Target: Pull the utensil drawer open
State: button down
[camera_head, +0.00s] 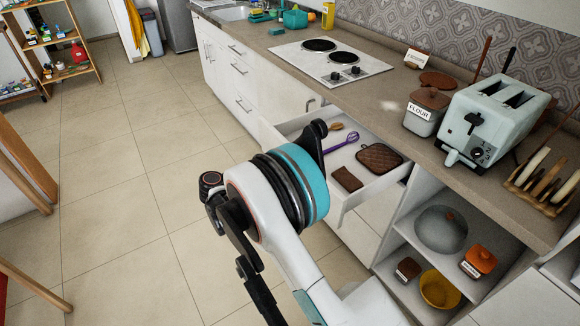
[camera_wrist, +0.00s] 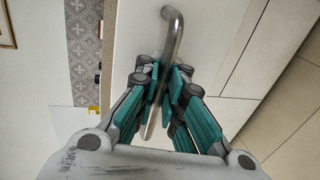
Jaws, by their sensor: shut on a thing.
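The utensil drawer (camera_head: 372,188) is pulled out of the white counter front in the head view. In it lie a purple utensil (camera_head: 345,142), a wooden-looking utensil (camera_head: 336,126), a brown quilted pad (camera_head: 379,157) and a smaller brown item (camera_head: 347,179). My gripper (camera_wrist: 168,78) is shut around a grey bar handle (camera_wrist: 173,35) in the wrist view, with a white front panel (camera_wrist: 215,35) behind it. In the head view my arm hides the gripper, the handle and part of the drawer front.
A cooktop (camera_head: 332,61), a flour canister (camera_head: 426,110) and a toaster (camera_head: 494,117) stand on the counter. Open shelves to the right hold a grey pot (camera_head: 440,230) and a yellow bowl (camera_head: 439,289). The tiled floor (camera_head: 130,180) at left is clear.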

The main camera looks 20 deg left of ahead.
jog(key=c, duration=2)
grip_release()
jog(key=v, duration=1.2)
